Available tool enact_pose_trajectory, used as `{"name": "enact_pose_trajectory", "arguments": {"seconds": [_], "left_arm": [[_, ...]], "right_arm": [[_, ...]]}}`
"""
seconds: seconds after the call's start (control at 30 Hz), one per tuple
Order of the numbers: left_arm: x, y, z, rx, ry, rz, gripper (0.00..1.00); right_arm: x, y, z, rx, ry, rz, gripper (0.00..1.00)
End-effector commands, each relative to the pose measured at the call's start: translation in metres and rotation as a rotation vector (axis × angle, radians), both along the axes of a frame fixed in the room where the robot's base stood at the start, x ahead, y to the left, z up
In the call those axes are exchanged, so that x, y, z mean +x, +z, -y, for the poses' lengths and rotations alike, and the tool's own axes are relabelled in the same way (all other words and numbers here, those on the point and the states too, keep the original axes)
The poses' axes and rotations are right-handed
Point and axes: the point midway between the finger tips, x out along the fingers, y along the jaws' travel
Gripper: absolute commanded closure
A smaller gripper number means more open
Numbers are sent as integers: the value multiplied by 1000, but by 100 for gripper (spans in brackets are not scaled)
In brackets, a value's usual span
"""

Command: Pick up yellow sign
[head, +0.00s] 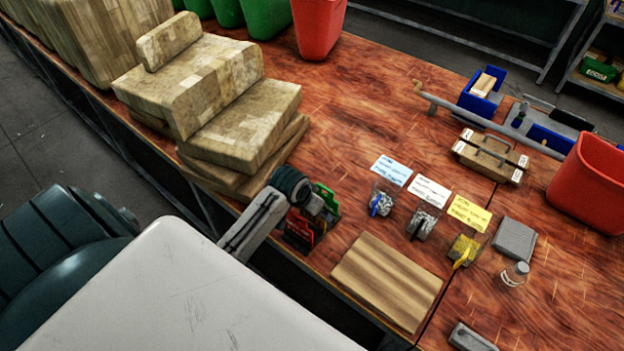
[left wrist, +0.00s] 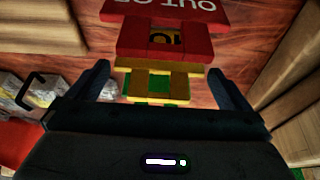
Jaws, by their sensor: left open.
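A small rack of coloured signs stands at the table's front edge in the head view, partly hidden by my left arm; a green sign (head: 326,192) and a red sign (head: 301,224) show there. In the left wrist view, a red sign with white lettering (left wrist: 165,10) is at the top, with a darker red sign (left wrist: 150,40) below it. The yellow sign (left wrist: 156,66) shows as narrow strips below the red, with green (left wrist: 158,88) behind and under it. My left gripper (left wrist: 160,82) is open, its fingers on either side of the yellow and green signs, holding nothing. My right gripper is out of view.
A wooden board (head: 388,280) lies to the right of the signs. Labelled cards, including a yellow card (head: 468,212), lie beyond with small parts trays. Red bins (head: 593,185) stand farther off.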

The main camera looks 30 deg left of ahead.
Motion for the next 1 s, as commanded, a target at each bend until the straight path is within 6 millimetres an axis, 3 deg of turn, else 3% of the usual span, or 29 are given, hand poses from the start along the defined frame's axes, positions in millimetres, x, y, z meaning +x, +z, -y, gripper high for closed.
{"name": "enact_pose_trajectory", "arguments": {"seconds": [0.2,0.43,0.6,0.87,1.0], "left_arm": [[8,-17,1,-1,1,0,0],[8,-18,1,0,0,1,0],[8,-18,1,0,0,1,31],[8,-17,0,0,0,2,33],[9,-6,0,1,0,5,33]], "right_arm": [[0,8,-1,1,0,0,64],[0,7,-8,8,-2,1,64],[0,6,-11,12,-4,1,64],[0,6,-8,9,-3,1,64],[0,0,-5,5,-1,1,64]]}}
